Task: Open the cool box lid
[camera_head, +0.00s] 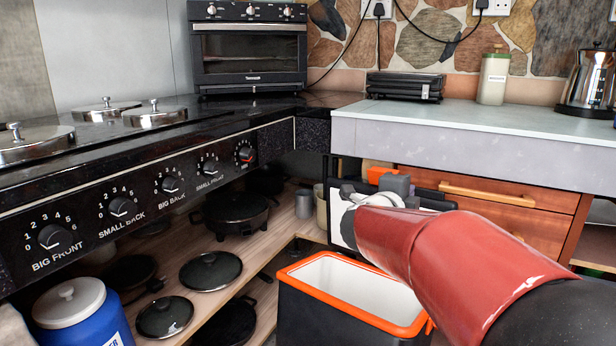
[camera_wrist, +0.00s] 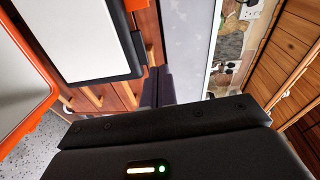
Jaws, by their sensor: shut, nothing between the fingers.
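The cool box (camera_head: 292,276) is a dark box with an orange rim, standing low in front of the counter. Its white inside is visible from above. Its lid (camera_head: 341,226) stands up at the back, showing a white inner face and black edge; an orange piece is on its top edge. The lid (camera_wrist: 92,35) and the box's orange rim (camera_wrist: 42,72) also show in the wrist view. My gripper (camera_wrist: 157,86) is shut and empty beside the lid's edge; I cannot tell if they touch. In the head view my arm partly covers the lid and box.
A wooden drawer unit (camera_head: 530,222) under the grey counter (camera_head: 450,120) stands behind the lid. The stove (camera_head: 130,200) is on the left, over a shelf with pans and loose lids. A blue jar (camera_head: 84,318) is at bottom left.

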